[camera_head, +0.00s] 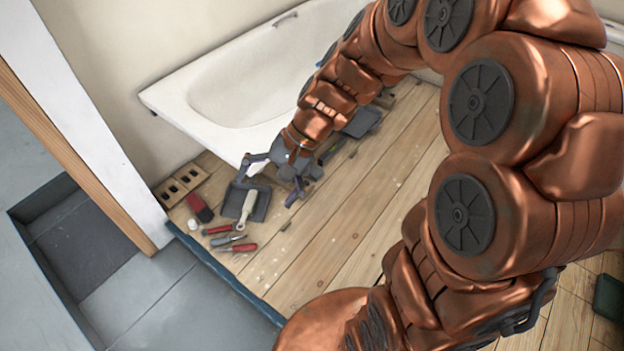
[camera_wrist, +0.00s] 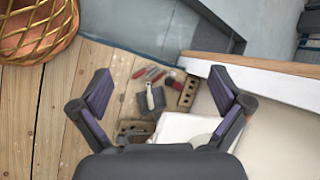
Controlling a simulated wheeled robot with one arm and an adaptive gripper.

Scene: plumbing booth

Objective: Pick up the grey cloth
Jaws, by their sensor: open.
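I cannot make out a grey cloth for certain in either view. My gripper (camera_head: 272,180) is open at the end of the copper arm, beside the bathtub's near corner. In the wrist view my gripper (camera_wrist: 162,88) has its two dark fingers wide apart with nothing held between them. Beyond the fingers, a dark grey pan (camera_head: 232,206) lies on the boards with a pale-handled tool (camera_head: 246,208) on it. The pale-handled tool also shows in the wrist view (camera_wrist: 150,98). My gripper and arm hide part of the floor by the tub.
The white bathtub (camera_head: 185,92) stands by the wall. Red-handled tools (camera_head: 238,248), a red brush (camera_head: 199,207) and a block with holes (camera_head: 181,185) lie near the floor's edge. A dark flat tray (camera_head: 363,122) lies beyond my gripper. The wooden boards (camera_head: 330,230) are mostly clear.

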